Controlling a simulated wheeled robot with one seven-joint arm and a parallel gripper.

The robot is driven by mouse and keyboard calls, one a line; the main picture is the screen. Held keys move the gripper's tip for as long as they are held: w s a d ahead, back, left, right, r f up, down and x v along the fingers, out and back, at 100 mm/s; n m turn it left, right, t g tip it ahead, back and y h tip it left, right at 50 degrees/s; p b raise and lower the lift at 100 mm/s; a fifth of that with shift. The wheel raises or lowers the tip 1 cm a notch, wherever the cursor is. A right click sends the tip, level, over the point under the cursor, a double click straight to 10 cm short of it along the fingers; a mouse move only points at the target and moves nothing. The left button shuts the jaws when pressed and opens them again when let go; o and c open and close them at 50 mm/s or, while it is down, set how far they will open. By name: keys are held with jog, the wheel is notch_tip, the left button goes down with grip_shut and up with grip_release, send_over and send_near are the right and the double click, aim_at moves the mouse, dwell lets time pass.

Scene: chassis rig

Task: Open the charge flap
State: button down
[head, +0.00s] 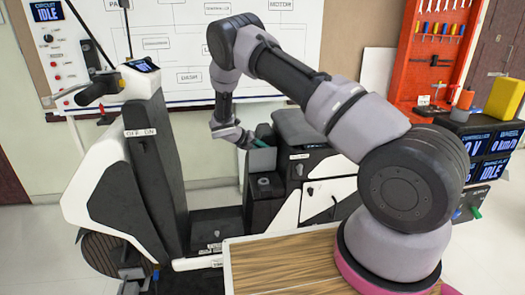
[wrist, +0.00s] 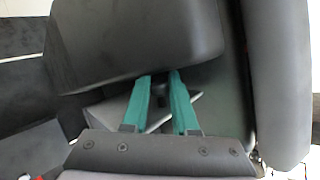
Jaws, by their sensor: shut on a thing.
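The charge flap (head: 262,160) is a small grey panel on the scooter's body, just in front of the dark seat (head: 298,128). In the wrist view the two green fingers (wrist: 160,80) are a little apart. Pale parts of the flap (wrist: 159,124) show between and beside them, and the fingers hide the exact contact.
The seat (wrist: 135,40) is close beyond my fingertips in the wrist view. The scooter's front column (head: 155,160) with handlebars stands left. A wooden-topped table (head: 285,262) lies in front. A red tool board (head: 435,50) and display screens are at the right.

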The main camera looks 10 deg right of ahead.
jog(key=shift+a+f, duration=0.15)
jog(key=c, duration=0.7)
grip_release()
jog(key=shift+w, duration=0.1)
jog(key=shift+a+r, duration=0.25)
jog(key=shift+r, duration=0.05)
jog(key=v, duration=1)
